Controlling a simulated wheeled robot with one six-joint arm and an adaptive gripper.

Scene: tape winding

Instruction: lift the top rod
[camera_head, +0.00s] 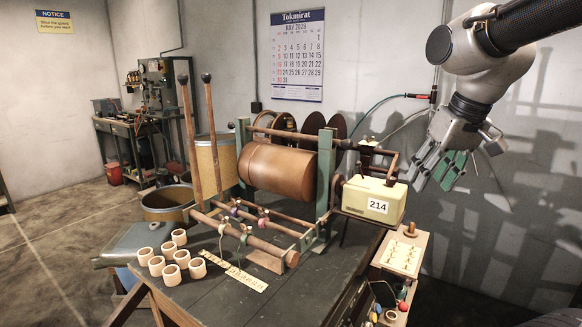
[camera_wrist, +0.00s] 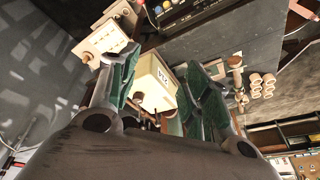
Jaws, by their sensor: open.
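The winding machine holds a large copper-brown roller (camera_head: 278,172) between green posts. A brown top rod (camera_head: 287,133) runs just above the roller, across to the right post. My gripper (camera_head: 440,176) hangs at the upper right, above and right of the cream box (camera_head: 365,203) marked 214, well apart from the rod. Its green-padded fingers are spread, with nothing between them. In the wrist view the open fingers (camera_wrist: 160,88) frame the cream box, which lies beyond them. I cannot clearly pick out the top rod in the wrist view.
Lower rods (camera_head: 245,234) with coloured spools stand in front of the roller. Two tall levers (camera_head: 186,140) rise at left. Several pale rings (camera_head: 172,272) lie on the dark table (camera_head: 235,305). A small side stand (camera_head: 400,255) is at right. Dark discs (camera_head: 312,124) stand behind.

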